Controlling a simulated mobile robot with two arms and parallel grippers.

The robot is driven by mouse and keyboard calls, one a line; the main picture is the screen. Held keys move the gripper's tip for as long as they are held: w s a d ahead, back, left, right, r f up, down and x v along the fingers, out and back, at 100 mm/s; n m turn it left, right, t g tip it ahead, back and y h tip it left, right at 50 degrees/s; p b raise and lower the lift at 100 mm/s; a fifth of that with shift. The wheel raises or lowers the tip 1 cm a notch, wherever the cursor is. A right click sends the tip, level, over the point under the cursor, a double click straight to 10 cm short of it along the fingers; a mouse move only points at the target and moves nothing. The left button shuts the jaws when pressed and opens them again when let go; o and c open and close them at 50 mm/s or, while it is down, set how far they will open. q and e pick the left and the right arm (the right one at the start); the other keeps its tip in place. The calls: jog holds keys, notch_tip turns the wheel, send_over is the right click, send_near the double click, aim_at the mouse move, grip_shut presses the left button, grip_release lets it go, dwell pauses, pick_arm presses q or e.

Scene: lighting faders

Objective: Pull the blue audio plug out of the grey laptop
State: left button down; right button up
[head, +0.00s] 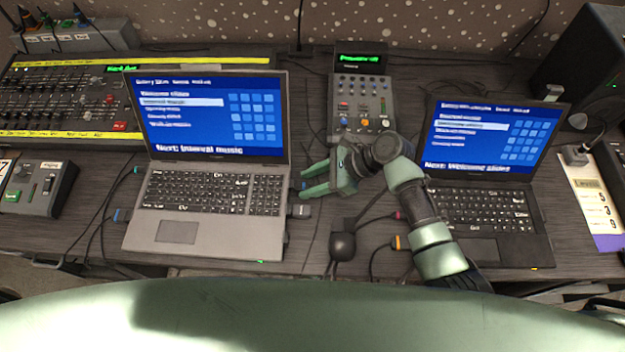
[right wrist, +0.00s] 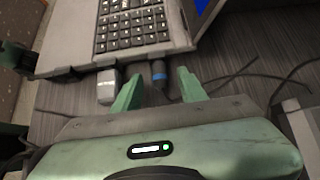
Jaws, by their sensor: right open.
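The grey laptop (head: 208,238) stands open at left of centre, and its right edge shows in the right wrist view (right wrist: 150,20). The blue audio plug (right wrist: 158,70) is seated in that edge, with a dark cable running from it. In the head view, it is mostly hidden by my right gripper (head: 305,180). This gripper is open and points at the laptop's right side. In the wrist view, its fingers (right wrist: 158,88) lie on either side of the plug, with gaps visible. My left gripper is not in view.
A grey plug (head: 299,211) sits in the same edge, close beside one finger. A small mixer (head: 360,92) stands behind, a black laptop (head: 480,210) to the right, and a dark round-topped object (head: 342,246) and cables in front.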

grip_shut()
jog(key=shift+d, duration=0.15)
jog(key=shift+d+p, duration=0.65)
jog(key=shift+d, duration=0.15)
jog(key=shift+d+p, duration=0.6)
jog(key=shift+d, duration=0.8)
